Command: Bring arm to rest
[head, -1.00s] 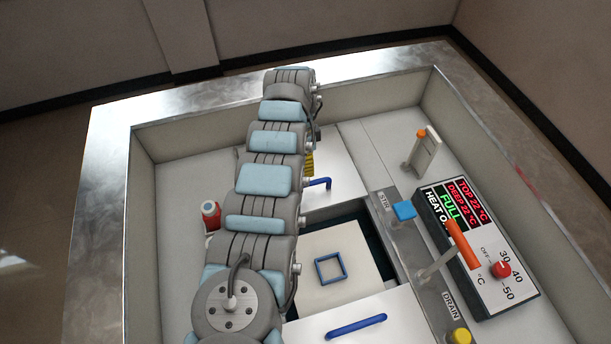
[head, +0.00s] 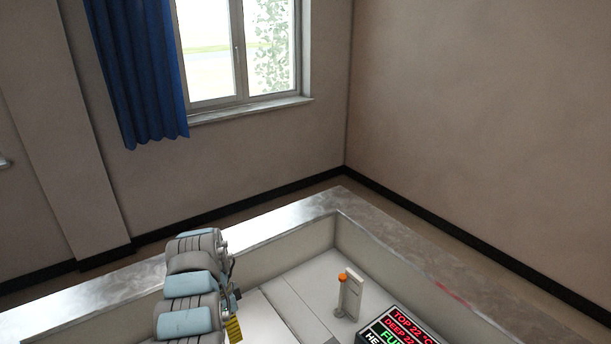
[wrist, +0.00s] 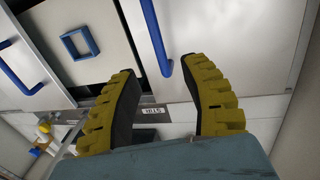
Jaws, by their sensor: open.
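My gripper (wrist: 158,68) is open in the wrist view, with its two ribbed yellow fingers apart and nothing between them. It hangs above a white panel with a blue bar handle (wrist: 155,38); the handle's near end shows just past the fingertips. Whether the fingers touch the panel cannot be told. In the head view my arm stands at the lower left, and only a bit of yellow finger (head: 234,329) shows at the bottom edge.
A metal-rimmed basin (head: 285,214) surrounds the work area. An upright white post with an orange top (head: 350,292) and a display box (head: 398,330) stand at right. The wrist view shows a blue square frame (wrist: 80,43) and another blue handle (wrist: 20,80).

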